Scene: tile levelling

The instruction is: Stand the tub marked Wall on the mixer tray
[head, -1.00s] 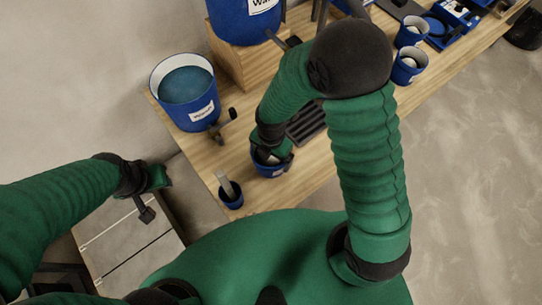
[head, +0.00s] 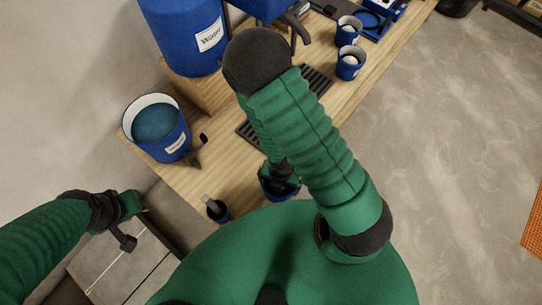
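A small blue tub (head: 278,192) is by the near table edge, partly hidden behind my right arm and body. Its label cannot be read here, so I cannot tell whether it is marked Wall. My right gripper (head: 281,178) is at its rim and appears shut on it, though the fingertips are mostly hidden. A black slatted tray (head: 316,78), apparently the mixer tray, lies beyond the tub, partly behind my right forearm. My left gripper (head: 127,222) is off the table at the left, holding nothing visible; its finger opening is unclear.
A large blue Water barrel (head: 190,35) stands on a wooden block. An open labelled bucket (head: 157,128) and a small pot with a tool (head: 216,210) are at the table's left end. Two blue tubs (head: 348,30) (head: 350,62) stand at the far right.

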